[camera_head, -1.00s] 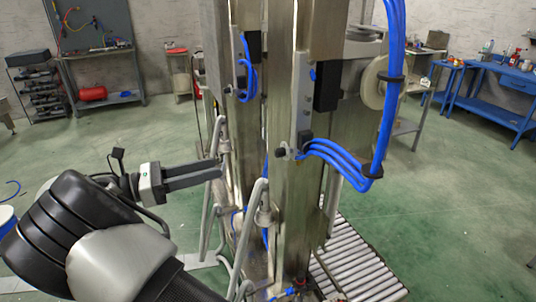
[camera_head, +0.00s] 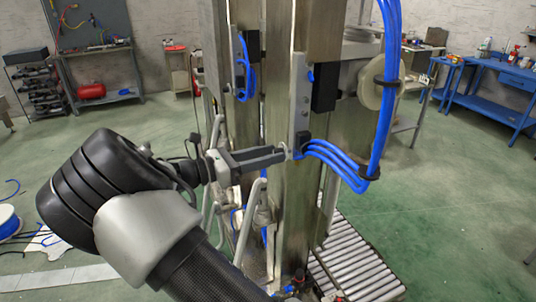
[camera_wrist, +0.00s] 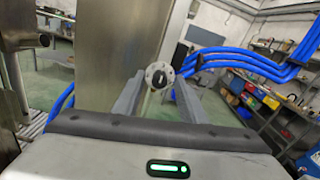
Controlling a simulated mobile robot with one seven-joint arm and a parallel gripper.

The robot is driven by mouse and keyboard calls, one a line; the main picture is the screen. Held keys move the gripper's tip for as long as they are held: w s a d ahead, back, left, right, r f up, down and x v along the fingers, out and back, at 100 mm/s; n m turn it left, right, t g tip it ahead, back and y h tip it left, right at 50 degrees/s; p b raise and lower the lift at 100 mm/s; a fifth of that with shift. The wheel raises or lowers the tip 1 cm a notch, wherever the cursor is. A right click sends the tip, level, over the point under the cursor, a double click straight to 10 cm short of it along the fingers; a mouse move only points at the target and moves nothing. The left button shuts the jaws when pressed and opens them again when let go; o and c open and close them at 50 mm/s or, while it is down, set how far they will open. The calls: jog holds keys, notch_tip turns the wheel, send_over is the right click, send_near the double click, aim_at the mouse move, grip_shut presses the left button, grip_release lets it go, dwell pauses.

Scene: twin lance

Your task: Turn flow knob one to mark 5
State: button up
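A small round knob (camera_wrist: 159,76) with a grey ringed face and a dark centre shows in the wrist view, on the near metal column. I take it for flow knob one. Its marks are too small to read. My gripper (camera_wrist: 161,84) is open, with one finger on each side of the knob in the picture; I cannot tell whether they touch it. In the head view, my gripper (camera_head: 280,153) reaches from the left with its fingertips at the knob's place on the column and mostly hides it.
Blue hoses (camera_head: 340,165) loop out just right of the fingertips from a black fitting. Bent metal bars (camera_head: 248,215) stand below my gripper. A roller conveyor (camera_head: 355,265) lies at the column's foot.

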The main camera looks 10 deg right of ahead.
jog(key=shift+c, duration=0.3)
grip_shut()
jog(key=shift+m, duration=0.3)
jog(key=shift+f+m+b, duration=0.15)
jog(key=shift+m+b, duration=4.5)
jog(key=shift+m, duration=4.95)
